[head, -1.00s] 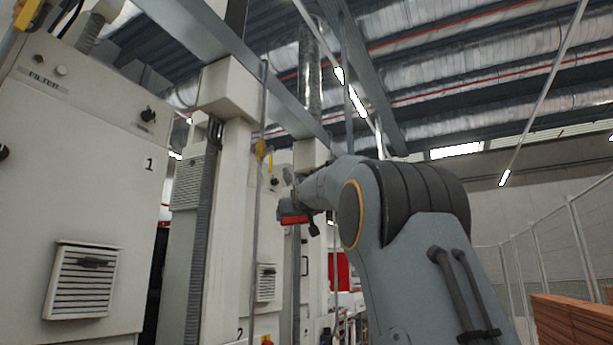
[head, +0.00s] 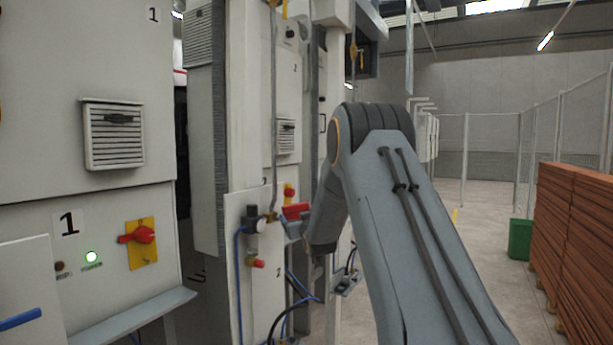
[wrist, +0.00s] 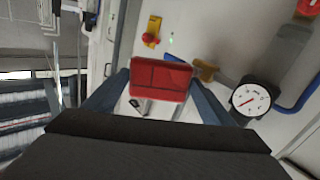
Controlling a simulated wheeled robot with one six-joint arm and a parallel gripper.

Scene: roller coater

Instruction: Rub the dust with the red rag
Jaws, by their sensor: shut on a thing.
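The red rag (wrist: 161,80) shows in the wrist view as a flat red folded pad between the two fingers of my gripper (wrist: 158,92). My gripper is shut on it. In the head view the rag (head: 296,210) is a small red patch at the end of my arm, in front of the pale machine panels. The gripper (head: 292,226) there is small and partly hidden by my arm. I cannot make out any dust in either view.
A panel with a red-and-yellow switch (head: 140,234) and a ledge (head: 135,317) stands at left. A valve and blue hoses (head: 240,275) are near my gripper. A round gauge (wrist: 251,98) is close in the wrist view.

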